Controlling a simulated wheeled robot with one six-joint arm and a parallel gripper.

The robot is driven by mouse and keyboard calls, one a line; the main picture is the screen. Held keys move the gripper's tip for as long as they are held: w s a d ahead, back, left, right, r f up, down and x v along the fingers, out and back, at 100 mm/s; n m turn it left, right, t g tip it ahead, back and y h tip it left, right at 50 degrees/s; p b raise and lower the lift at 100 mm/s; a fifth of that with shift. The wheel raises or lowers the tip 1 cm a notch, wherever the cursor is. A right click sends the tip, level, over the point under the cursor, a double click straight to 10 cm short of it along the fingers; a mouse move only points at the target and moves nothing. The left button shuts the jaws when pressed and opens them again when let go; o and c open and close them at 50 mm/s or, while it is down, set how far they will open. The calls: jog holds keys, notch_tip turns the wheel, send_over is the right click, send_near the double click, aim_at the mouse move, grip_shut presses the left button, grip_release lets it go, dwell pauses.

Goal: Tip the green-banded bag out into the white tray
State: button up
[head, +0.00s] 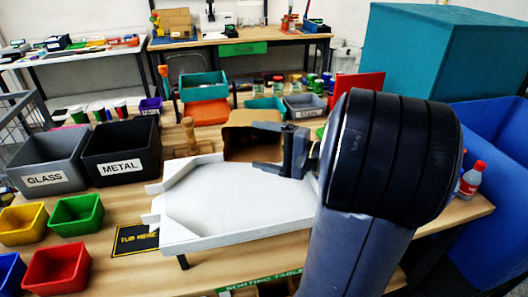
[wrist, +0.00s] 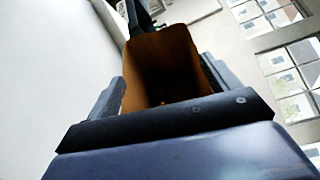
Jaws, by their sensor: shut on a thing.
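My gripper (head: 268,148) is over the back right part of the white tray (head: 230,205) and is shut on a brown paper bag. The bag (head: 238,140) shows in the head view behind the fingers, at the tray's back edge, looking tilted. In the wrist view the bag (wrist: 160,62) stands between the two fingers, and I see into its shadowed brown inside. No green band shows on the visible parts of the bag. The visible tray surface looks bare. My arm hides the tray's right end.
A grey GLASS bin (head: 48,165) and a black METAL bin (head: 122,155) stand left of the tray. Small yellow (head: 22,220), green (head: 77,214) and red (head: 57,270) bins are at front left. A wooden-handled brush (head: 189,135) is behind the tray. A bottle (head: 470,183) stands at right.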

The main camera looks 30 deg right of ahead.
jog(key=n+b, duration=0.1)
jog(key=b, duration=0.2)
jog(key=s+f+n+b, duration=0.1)
jog(key=b, duration=0.3)
jog(key=a+f+n+t+b, duration=0.1)
jog(key=b, duration=0.2)
jog(key=shift+s+n+y, duration=0.2)
jog(key=shift+n+y, duration=0.2)
jog(key=n+b, duration=0.1)
jog(key=b, duration=0.1)
jog(key=n+b, duration=0.1)
jog(key=b, duration=0.2)
jog(key=shift+s+a+f+y, duration=0.15)
jog(key=shift+s+y, duration=0.15)
jog(key=shift+s, duration=0.05)
jog(key=shift+s+a+n+t+b, duration=0.15)
jog(key=shift+n+t+b, duration=0.3)
jog(key=shift+b, duration=0.65)
jog(key=shift+s+n+y+b, duration=0.15)
jog(key=shift+n+y+b, duration=0.25)
jog(key=shift+n+b, duration=0.45)
jog(key=shift+r, duration=0.2)
notch_tip(320, 180, up, 9)
jog(key=p, duration=0.5)
jog(key=shift+r, duration=0.1)
